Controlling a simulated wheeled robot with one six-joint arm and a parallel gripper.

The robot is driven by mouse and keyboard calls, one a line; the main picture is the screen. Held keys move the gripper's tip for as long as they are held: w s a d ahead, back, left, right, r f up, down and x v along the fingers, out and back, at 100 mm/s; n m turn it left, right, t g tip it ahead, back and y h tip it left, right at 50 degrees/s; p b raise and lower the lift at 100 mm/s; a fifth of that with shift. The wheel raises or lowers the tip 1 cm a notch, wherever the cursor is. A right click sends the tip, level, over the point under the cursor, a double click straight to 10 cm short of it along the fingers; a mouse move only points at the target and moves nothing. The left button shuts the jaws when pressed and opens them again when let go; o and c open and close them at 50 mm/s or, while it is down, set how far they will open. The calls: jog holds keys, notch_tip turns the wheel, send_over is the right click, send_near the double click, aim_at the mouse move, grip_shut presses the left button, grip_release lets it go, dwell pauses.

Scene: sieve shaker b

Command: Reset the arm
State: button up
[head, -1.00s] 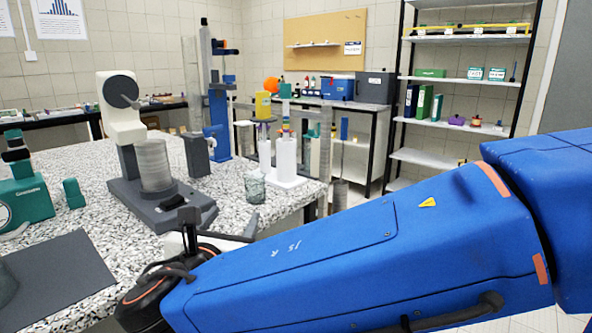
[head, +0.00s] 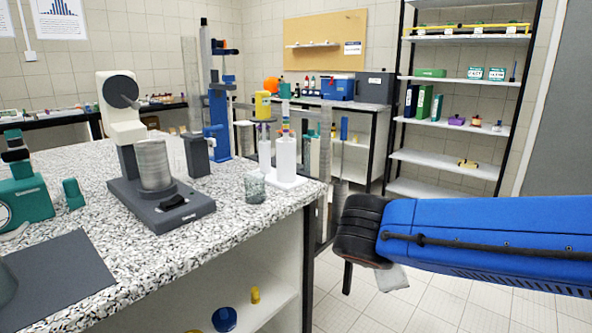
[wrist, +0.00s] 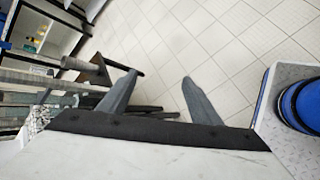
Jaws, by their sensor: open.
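My blue arm reaches in from the right in the head view, off the right side of the speckled bench. At its black wrist end, part of my gripper (head: 347,276) shows pointing down over the tiled floor.
The speckled bench (head: 110,255) ends left of my arm. A glass beaker (head: 255,188) and white cylinders (head: 285,158) stand near its right corner. A shelving rack (head: 440,158) stands behind my arm. The tiled floor (head: 450,305) below is clear.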

jog(key=s+d+f+m+g+y, duration=0.1)
jog(key=s+d+f+m+y, duration=0.1)
jog(key=s+m, duration=0.4)
jog(key=s+d+f+m+g+y, duration=0.2)
jog(key=s+d+f+m, duration=0.2)
jog(key=s+d+m, duration=0.2)
jog(key=m, duration=0.2)
jog(key=shift+s+d+f+m, duration=0.3)
jog(key=shift+s+f, duration=0.05)
jog(key=m, duration=0.1)
jog(key=s+m+y, duration=0.1)
jog(key=m, duration=0.1)
jog(key=shift+s+a+f+t, duration=0.2)
jog(key=shift+s+f+t, duration=0.05)
jog(key=shift+t, duration=0.05)
jog(key=shift+c, duration=0.4)
